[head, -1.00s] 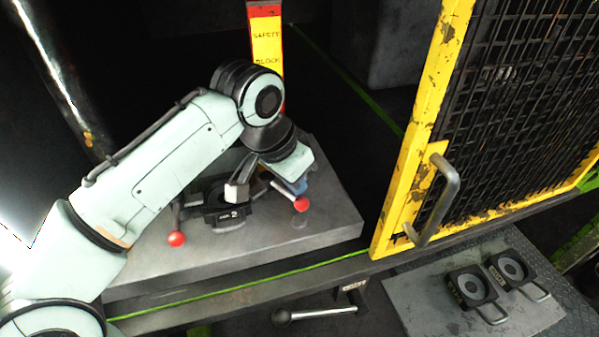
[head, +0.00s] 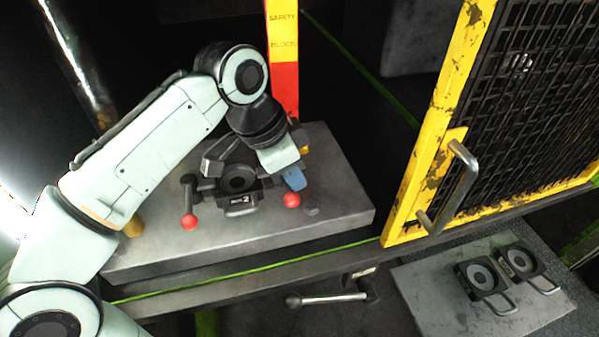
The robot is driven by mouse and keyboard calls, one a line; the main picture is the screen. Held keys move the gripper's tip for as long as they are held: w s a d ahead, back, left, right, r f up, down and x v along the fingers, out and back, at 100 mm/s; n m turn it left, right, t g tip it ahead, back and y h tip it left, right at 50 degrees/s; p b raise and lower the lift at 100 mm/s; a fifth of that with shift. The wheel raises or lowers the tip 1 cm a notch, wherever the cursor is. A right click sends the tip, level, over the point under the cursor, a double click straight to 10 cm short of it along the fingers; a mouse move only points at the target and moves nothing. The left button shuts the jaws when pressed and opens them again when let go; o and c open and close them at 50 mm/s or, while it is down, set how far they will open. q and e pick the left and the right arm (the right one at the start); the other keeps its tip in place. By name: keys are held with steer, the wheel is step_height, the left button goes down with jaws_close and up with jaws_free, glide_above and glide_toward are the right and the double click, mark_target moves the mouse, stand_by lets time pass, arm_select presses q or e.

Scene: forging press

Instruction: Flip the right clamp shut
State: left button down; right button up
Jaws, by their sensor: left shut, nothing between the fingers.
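A die marked 2 (head: 238,203) sits on the grey press bed (head: 335,205). The right clamp, with a blue part (head: 294,179) and a red ball handle (head: 291,200), stands at the die's right side. Its ball is low, near the die's front right corner. My left gripper (head: 214,160) is shut and empty above the back of the die, fingers pointing left. Its body and wrist hide the upper part of the right clamp, so I cannot tell whether that clamp presses on the die. The left clamp (head: 188,190) has its red ball at the front left. My right gripper is out of view.
A yellow and red safety block (head: 284,60) stands behind the bed. A yellow-framed mesh guard (head: 440,130) with a handle stands to the right. Two more dies (head: 482,279) lie on a plate at lower right. The bed's front right is clear.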

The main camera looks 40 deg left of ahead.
arm_select(q)
steer(key=shift+a, duration=0.1)
stand_by(0.3)
steer(key=p+v, duration=0.2)
steer(key=v, duration=0.5)
steer(key=shift+r, duration=0.25)
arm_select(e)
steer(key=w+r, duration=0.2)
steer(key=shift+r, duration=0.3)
arm_select(q)
steer(key=shift+s, duration=0.2)
steer(key=shift+w, duration=0.1)
